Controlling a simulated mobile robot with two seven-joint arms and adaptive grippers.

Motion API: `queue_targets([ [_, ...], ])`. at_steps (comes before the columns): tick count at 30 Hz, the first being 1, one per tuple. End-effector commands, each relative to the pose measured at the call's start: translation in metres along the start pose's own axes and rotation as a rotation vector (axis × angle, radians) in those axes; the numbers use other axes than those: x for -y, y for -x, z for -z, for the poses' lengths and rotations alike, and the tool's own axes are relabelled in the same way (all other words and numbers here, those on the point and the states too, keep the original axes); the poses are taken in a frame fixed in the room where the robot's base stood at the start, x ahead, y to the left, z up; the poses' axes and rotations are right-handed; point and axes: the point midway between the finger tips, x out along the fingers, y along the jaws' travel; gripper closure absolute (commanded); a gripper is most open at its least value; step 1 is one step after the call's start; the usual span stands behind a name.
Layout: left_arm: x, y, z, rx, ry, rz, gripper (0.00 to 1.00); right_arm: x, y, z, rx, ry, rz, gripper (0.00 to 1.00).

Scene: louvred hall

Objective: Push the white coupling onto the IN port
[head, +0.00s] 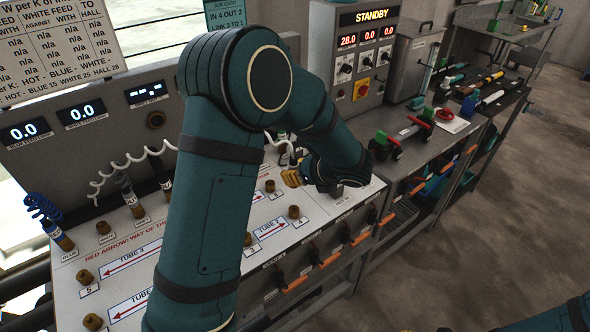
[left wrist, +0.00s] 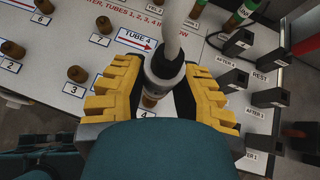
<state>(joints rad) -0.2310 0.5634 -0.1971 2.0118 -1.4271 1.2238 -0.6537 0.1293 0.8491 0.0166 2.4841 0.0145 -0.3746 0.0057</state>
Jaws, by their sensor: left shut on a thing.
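In the left wrist view, my left gripper (left wrist: 160,88) has its yellow fingers shut on a coupling (left wrist: 164,66) with a pale grey body, a dark ring and a thick white hose. A brass port (left wrist: 150,100) shows right below the coupling, by a label 4. Whether they touch or are apart I cannot tell. In the head view the left gripper (head: 293,178) is low over the right part of the panel, largely hidden by my arm. I cannot read an IN label in either view. My right gripper is out of view.
Other brass ports (left wrist: 76,74) stand nearby on the white panel (head: 120,250). Black holders (left wrist: 268,98) marked REST and AFTER line its right side. A white coiled hose (head: 103,182) and a blue one (head: 40,206) hang at the left. The console (head: 366,50) reads STANDBY.

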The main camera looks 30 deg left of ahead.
Motion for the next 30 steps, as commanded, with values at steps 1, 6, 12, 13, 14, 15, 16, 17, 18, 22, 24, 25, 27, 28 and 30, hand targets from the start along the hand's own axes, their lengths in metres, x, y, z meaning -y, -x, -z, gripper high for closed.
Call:
queue_targets([
  [1,0.0,-0.005,0.008,0.0,-0.001,0.0,1.0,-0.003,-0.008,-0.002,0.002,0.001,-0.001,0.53],
  [6,0.0,-0.016,0.023,0.0,-0.002,0.001,1.0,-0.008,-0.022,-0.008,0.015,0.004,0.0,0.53],
  [12,0.0,-0.028,0.04,0.0,-0.002,0.001,1.0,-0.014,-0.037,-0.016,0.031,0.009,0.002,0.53],
  [13,-0.001,-0.03,0.043,0.0,-0.002,0.001,1.0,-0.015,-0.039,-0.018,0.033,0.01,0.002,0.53],
  [14,-0.001,-0.032,0.046,0.0,-0.002,0.001,1.0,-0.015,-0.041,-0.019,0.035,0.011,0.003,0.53],
  [15,-0.001,-0.035,0.049,0.0,-0.002,0.001,1.0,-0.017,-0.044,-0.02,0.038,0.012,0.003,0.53],
  [16,-0.001,-0.033,0.047,0.0,-0.001,0.001,1.0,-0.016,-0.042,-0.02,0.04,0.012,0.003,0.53],
  [17,0.0,-0.032,0.046,0.0,-0.001,0.001,1.0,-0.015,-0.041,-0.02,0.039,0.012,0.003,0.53],
  [18,0.0,-0.032,0.045,0.0,-0.001,0.002,1.0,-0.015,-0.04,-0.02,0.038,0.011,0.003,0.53],
  [22,0.0,-0.033,0.047,0.0,-0.001,0.002,1.0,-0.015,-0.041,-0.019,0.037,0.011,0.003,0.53],
  [24,0.0,-0.034,0.049,0.0,-0.001,0.002,1.0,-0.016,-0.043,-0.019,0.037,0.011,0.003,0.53],
  [25,-0.001,-0.034,0.05,0.0,-0.001,0.002,1.0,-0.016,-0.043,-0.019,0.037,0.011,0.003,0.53],
  [27,-0.001,-0.035,0.052,0.001,-0.001,0.002,1.0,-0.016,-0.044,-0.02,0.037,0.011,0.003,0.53],
  [28,-0.001,-0.035,0.052,0.001,-0.001,0.002,1.0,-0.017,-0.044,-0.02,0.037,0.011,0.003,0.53],
  [30,-0.001,-0.035,0.052,0.001,-0.001,0.002,1.0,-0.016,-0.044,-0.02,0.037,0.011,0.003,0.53],
])
